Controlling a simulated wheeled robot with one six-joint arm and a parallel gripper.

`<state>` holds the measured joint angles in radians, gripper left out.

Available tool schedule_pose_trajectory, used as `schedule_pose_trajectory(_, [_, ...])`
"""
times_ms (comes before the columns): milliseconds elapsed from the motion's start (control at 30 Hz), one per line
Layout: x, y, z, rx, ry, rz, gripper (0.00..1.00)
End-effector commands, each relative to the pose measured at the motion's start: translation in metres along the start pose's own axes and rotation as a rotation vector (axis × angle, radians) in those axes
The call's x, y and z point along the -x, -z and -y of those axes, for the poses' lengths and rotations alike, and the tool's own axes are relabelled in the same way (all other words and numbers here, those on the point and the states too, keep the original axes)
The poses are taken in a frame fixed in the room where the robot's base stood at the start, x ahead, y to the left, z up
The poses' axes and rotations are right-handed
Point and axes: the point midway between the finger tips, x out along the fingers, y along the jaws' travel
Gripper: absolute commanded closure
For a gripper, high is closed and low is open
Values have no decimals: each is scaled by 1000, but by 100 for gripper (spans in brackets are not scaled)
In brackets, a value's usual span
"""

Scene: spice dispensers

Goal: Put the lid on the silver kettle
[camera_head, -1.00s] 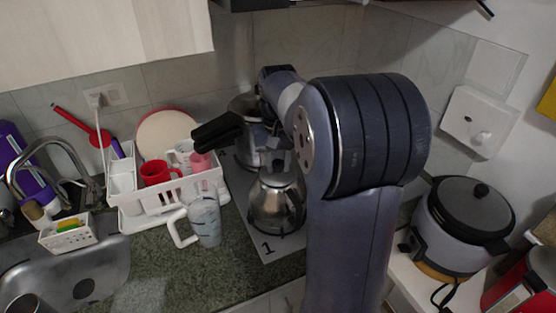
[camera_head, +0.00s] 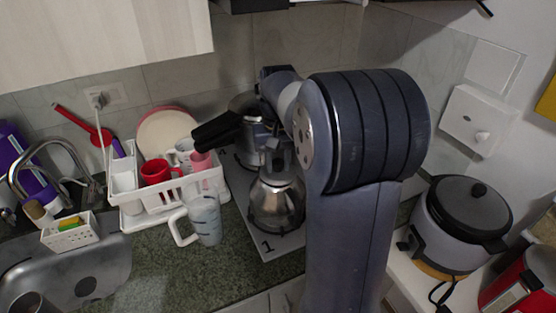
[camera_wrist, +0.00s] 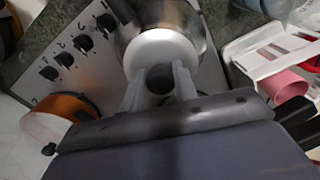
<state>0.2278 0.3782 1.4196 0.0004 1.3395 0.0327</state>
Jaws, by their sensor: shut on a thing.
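The silver kettle (camera_head: 277,205) stands on the stove top by the front burner marked 1. My gripper (camera_wrist: 160,82) is shut on the dark round knob of the lid (camera_wrist: 161,48). In the wrist view the pale lid is over the kettle's opening, with the kettle's shiny metal wall (camera_wrist: 197,22) around it. I cannot tell whether the lid rests on the rim or hangs just above it. In the head view my arm partly hides the kettle's right side, and the lid is hard to make out.
A second metal pot (camera_head: 246,102) with a black handle (camera_head: 217,130) is behind the kettle. A glass mug (camera_head: 205,220) and a white dish rack (camera_head: 180,196) are to the left. A rice cooker (camera_head: 462,225) stands at the right. Stove knobs (camera_wrist: 65,59) show in the wrist view.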

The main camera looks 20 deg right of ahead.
Motion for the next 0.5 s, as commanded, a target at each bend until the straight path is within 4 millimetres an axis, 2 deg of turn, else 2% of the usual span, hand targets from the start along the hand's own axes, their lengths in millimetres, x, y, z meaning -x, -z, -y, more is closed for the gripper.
schedule_pose_trajectory(500, [-7, 0, 0, 0, 0, 1, 95])
